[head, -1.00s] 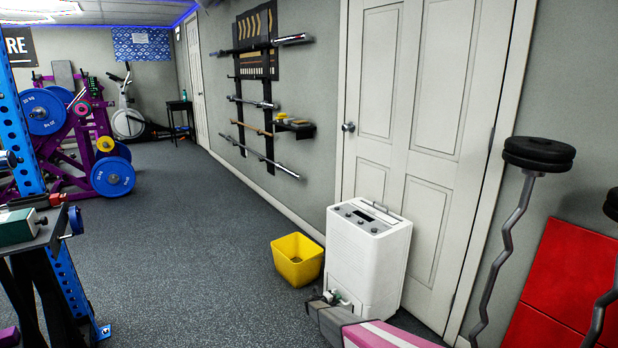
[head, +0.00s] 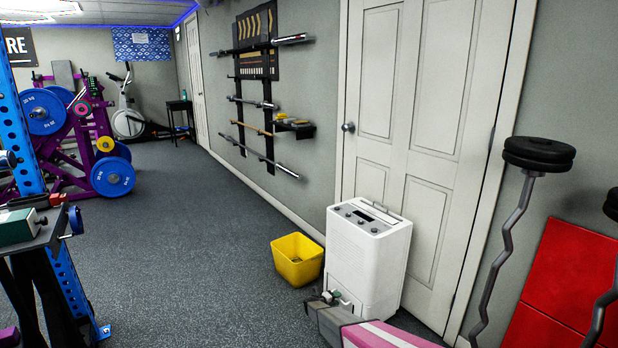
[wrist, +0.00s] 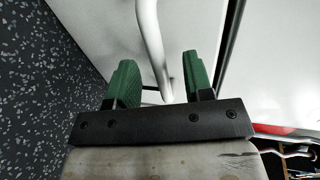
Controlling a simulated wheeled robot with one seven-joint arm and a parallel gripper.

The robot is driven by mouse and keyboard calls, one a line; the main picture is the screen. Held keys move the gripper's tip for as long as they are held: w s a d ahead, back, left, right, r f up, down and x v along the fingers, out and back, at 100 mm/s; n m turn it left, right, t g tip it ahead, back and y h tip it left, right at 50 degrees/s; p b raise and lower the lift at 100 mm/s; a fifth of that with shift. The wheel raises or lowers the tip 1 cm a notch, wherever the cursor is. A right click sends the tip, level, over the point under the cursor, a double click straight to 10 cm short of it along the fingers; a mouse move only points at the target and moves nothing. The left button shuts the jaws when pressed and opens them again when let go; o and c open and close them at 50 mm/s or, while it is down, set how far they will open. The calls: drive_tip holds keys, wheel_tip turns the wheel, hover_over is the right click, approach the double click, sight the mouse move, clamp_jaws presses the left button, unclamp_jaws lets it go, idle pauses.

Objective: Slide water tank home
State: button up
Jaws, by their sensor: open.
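A white dehumidifier (head: 367,252) stands upright on the floor against the white door, with knobs on its top. My gripper (head: 336,298) is low at its front face. In the wrist view my gripper (wrist: 160,76) is open, with its two green fingers apart. A thin white bar handle (wrist: 149,40) passes between the fingers, and I cannot tell whether either finger touches it. A white panel (wrist: 92,30) lies behind the handle. The water tank's outline and how far it sits in the body cannot be made out in the head view, as my arm covers the lower front.
A yellow bin (head: 297,262) stands on the floor just left of the dehumidifier. A curl bar with dark plates (head: 538,155) and a red panel (head: 570,285) are at the right. The floor (head: 190,250) to the left is clear.

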drive_tip(key=v, duration=0.8)
idle(0.6)
drive_tip(key=shift+s+a+r, duration=0.1)
drive_tip(key=shift+s, duration=0.05)
drive_tip(key=s+d+r+m+g+y, duration=0.1)
drive_tip(key=s+d+r+m+g, duration=0.1)
drive_tip(key=s+d+r+m, duration=0.35)
drive_tip(key=s+d+r+m+g+y, duration=0.2)
drive_tip(key=s+r+m+g, duration=0.1)
drive_tip(key=s+r+m, duration=0.5)
drive_tip(key=s+d+r+m+g+y, duration=0.1)
drive_tip(key=s+d+r+m+g, duration=0.1)
drive_tip(key=s+d+r+m, duration=0.4)
drive_tip(key=s+a+r+m+g+y, duration=0.1)
drive_tip(key=s+r+m+y, duration=0.7)
drive_tip(key=s+r+m, duration=1.4)
drive_tip(key=shift+s+a+m+y, duration=0.3)
drive_tip(key=shift+s+a+m, duration=0.3)
drive_tip(key=shift+a, duration=0.2)
drive_tip(key=shift+w+f, duration=0.1)
